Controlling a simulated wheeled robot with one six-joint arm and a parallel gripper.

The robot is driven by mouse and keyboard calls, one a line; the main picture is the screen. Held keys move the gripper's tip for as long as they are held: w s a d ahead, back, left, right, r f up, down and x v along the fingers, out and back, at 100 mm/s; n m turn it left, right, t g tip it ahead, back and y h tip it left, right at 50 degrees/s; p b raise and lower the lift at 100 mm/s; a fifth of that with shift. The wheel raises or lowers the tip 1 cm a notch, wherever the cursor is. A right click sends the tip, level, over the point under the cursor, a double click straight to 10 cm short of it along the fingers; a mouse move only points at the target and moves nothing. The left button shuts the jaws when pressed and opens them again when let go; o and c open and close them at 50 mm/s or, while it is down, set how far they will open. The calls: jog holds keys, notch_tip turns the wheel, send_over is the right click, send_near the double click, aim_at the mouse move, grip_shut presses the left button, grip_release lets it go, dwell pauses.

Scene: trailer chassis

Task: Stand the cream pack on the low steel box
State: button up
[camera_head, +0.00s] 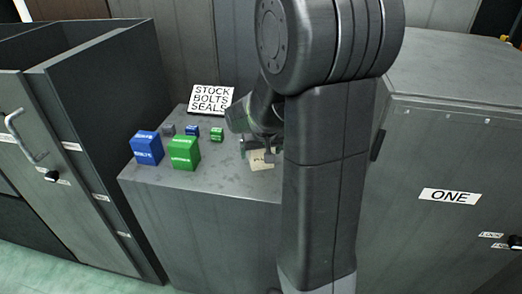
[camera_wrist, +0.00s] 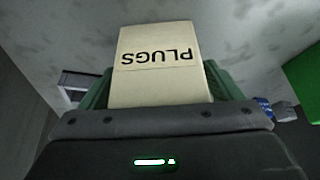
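The cream pack (camera_head: 262,159), marked PLUGS, shows in part in the head view beside my arm, over the right part of the low grey steel box's top (camera_head: 225,183). In the wrist view the pack (camera_wrist: 158,85) fills the space between the green fingers of my gripper (camera_wrist: 160,90). Both fingers look pressed to its sides. In the head view my gripper (camera_head: 262,150) points down at the pack, and my arm hides part of it. Whether the pack's underside touches the box top cannot be told.
A blue pack (camera_head: 147,148) and a green pack (camera_head: 183,153) stand left on the top, with several smaller blocks behind. A sign (camera_head: 210,99) reads STOCK BOLTS SEALS. A taller cabinet marked ONE (camera_head: 450,150) stands right; a dark open-topped unit (camera_head: 95,90) stands left.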

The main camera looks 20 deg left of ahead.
jog(key=shift+r, duration=0.1)
jog(key=shift+r, duration=0.2)
jog(key=p+v, duration=0.2)
jog(key=v, duration=0.9)
jog(key=shift+s+r, duration=0.25)
jog(key=shift+r, duration=0.05)
jog(key=shift+d, duration=0.15)
dwell(0.9)
